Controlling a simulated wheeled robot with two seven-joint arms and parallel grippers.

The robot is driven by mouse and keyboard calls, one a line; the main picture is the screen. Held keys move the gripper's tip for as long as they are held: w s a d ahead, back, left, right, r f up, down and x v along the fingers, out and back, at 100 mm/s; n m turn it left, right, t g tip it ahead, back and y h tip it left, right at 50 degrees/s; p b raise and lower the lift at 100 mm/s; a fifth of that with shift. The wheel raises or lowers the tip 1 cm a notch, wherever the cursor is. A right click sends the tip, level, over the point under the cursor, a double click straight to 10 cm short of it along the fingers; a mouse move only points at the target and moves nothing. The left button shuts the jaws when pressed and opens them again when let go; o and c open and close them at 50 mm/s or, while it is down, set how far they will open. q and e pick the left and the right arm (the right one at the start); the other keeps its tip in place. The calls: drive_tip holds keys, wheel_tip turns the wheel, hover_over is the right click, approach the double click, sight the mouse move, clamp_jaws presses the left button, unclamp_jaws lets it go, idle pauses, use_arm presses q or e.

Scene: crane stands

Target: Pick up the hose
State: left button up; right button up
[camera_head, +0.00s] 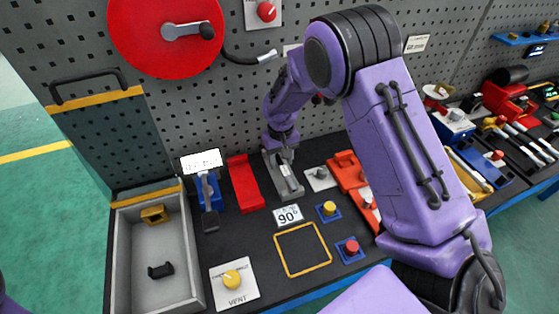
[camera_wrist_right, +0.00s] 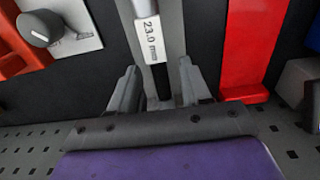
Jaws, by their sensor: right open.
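The dark hose (camera_head: 243,58) comes out from under a red reel (camera_head: 166,35) on the pegboard wall. It ends in a silver tip to the right of the reel. My right gripper (camera_head: 287,160) is below and to the right of that tip, apart from the hose, low over a grey fixture (camera_head: 290,182) on the bench. In the right wrist view the open fingers (camera_wrist_right: 160,88) stand either side of the grey fixture, near a dark rod with a "23.0 mm" label (camera_wrist_right: 150,40). The hose does not show there. My left gripper is not in view.
A red block (camera_head: 244,183) stands left of the grey fixture and also shows in the wrist view (camera_wrist_right: 250,45). A grey knob plate (camera_head: 320,177) is close on the right. A grey tray (camera_head: 122,260) is at the left. The pegboard is close behind the gripper.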

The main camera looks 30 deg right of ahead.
clamp_jaws()
